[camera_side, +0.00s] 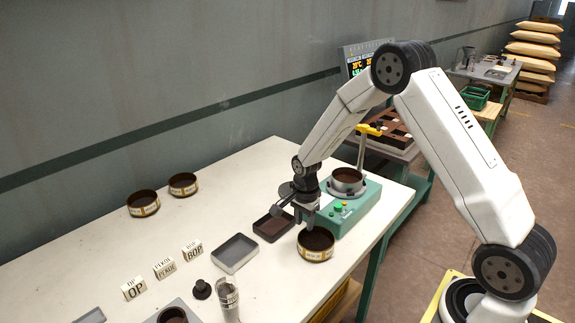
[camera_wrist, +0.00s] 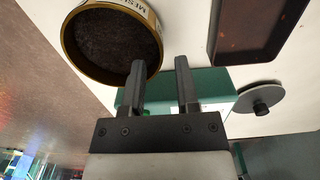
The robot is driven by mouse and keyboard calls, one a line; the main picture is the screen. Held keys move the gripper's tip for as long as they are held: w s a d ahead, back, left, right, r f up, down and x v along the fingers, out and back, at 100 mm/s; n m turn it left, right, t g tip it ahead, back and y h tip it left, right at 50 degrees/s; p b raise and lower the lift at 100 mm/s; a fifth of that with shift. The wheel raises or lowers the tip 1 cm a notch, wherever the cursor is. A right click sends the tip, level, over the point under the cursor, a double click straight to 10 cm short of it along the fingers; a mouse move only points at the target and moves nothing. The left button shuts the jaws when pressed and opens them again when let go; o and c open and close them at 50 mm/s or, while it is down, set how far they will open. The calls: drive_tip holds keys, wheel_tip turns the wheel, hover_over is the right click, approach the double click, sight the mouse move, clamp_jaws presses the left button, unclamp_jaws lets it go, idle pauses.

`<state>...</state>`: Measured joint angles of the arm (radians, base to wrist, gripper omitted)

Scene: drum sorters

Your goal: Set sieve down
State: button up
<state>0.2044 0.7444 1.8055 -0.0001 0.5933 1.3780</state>
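A brass-rimmed sieve (camera_side: 316,253) with a pale label band and dark material inside stands upright on the white table, near its front edge. It also shows at the upper left of the wrist view (camera_wrist: 82,72). My gripper (camera_side: 305,219) points down just over the sieve's back-left rim. In the wrist view my gripper (camera_wrist: 160,65) has its two fingers apart with a clear gap. One fingertip overlaps the sieve's rim in the picture and the other is outside it. Neither finger pair is clamped on the wall; contact by a single finger cannot be told.
A green sieving machine (camera_side: 352,208) holding another round sieve (camera_side: 347,187) stands right behind. A dark tray (camera_side: 273,228) and a grey tray (camera_side: 235,253) lie to the left.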

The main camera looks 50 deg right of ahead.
wheel_tip(320, 180, up, 9)
idle(0.4)
drive_tip(key=shift+f, duration=0.1)
idle(0.4)
drive_tip(key=s+a+r+n+t, duration=0.1)
drive_tip(key=s+a+n, duration=0.3)
drive_tip(key=s+n, duration=0.4)
drive_tip(key=s+a+n+t, duration=0.1)
drive_tip(key=s+a+n, duration=0.4)
drive_tip(key=s+n, duration=0.3)
drive_tip(key=shift+r+n+t, duration=0.3)
drive_tip(key=shift+r+n, duration=0.05)
drive_tip(key=shift+n, duration=0.75)
